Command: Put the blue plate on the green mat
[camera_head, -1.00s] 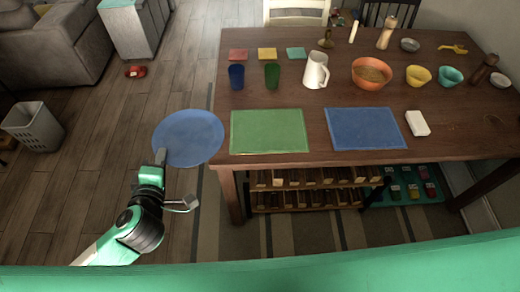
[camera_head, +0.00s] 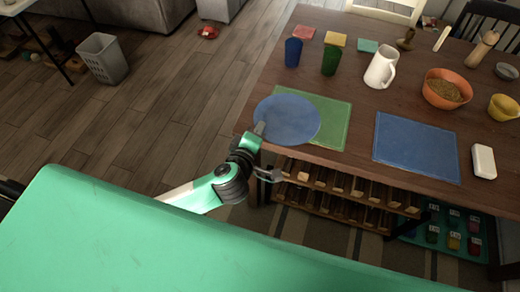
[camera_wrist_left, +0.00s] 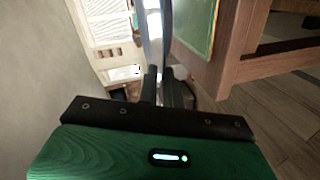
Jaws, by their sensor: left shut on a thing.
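The round blue plate (camera_head: 287,119) is in my left gripper (camera_head: 260,129), which is shut on its near left rim. In the head view the plate overlaps the left part of the green mat (camera_head: 334,122), and the mat's right part shows bare. In the left wrist view the plate (camera_wrist_left: 153,28) is seen nearly edge-on, beyond the gripper fingers (camera_wrist_left: 160,86). The green mat (camera_wrist_left: 197,24) shows beside it there, with a gap between them, so the plate looks held above the table. My right gripper is not in view.
A blue mat (camera_head: 417,149) lies right of the green mat, with a white block (camera_head: 483,161) beside it. A blue cup (camera_head: 293,53), green cup (camera_head: 330,60), white pitcher (camera_head: 381,68) and orange bowl (camera_head: 446,89) stand behind. A rack (camera_head: 345,195) is under the table (camera_head: 365,105).

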